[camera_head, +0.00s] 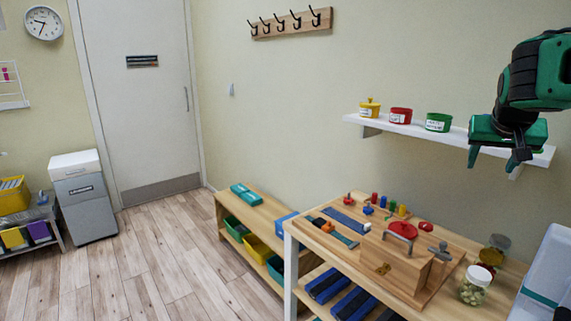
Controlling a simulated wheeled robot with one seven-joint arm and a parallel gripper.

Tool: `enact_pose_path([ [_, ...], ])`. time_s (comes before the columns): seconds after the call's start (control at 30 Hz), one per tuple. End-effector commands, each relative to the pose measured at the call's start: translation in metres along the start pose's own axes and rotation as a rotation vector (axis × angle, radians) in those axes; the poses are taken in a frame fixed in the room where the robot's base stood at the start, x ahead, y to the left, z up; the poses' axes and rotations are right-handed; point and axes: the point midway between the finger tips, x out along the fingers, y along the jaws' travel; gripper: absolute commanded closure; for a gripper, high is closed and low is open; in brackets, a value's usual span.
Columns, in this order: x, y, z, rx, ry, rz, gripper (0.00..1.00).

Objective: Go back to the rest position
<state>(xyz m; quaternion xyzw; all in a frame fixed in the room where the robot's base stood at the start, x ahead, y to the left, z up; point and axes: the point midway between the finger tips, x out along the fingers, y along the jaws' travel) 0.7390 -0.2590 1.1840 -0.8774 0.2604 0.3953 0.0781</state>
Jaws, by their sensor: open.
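My gripper (497,157) is at the upper right, on my green and black arm. Its two green fingers point down and stand apart with nothing between them. It hangs in front of the right part of the white wall shelf (460,137), above the wooden table. I cannot tell how far it is from the shelf.
On the shelf stand a yellow pot (370,108), a red pot (400,116) and a green pot (438,122). Below, a wooden table (345,192) bears an activity board (436,277) and a jar (475,286). A low bench (262,207) stands left; the floor (150,260) is clear.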

Motion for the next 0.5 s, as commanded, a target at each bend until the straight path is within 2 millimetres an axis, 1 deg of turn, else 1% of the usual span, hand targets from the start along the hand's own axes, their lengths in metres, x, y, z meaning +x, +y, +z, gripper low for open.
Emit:
enact_pose_path([
  [0.03, 0.000, 0.013, 0.032, 0.002, -0.061, 0.004, 0.44],
  [0.07, 0.000, 0.020, 0.051, 0.003, -0.099, 0.005, 0.44],
  [0.1, -0.001, 0.027, 0.076, 0.004, -0.150, 0.006, 0.44],
  [0.17, -0.003, 0.038, 0.114, 0.007, -0.224, 0.005, 0.44],
  [0.2, -0.005, 0.045, 0.140, 0.009, -0.274, 0.003, 0.44],
  [0.27, -0.009, 0.054, 0.178, 0.013, -0.348, -0.002, 0.44],
  [0.3, -0.013, 0.060, 0.203, 0.016, -0.399, -0.006, 0.44],
  [0.37, -0.020, 0.066, 0.240, 0.021, -0.471, -0.014, 0.44],
  [0.4, -0.025, 0.070, 0.264, 0.023, -0.517, -0.021, 0.44],
  [0.5, -0.037, 0.075, 0.315, 0.029, -0.617, -0.039, 0.44],
])
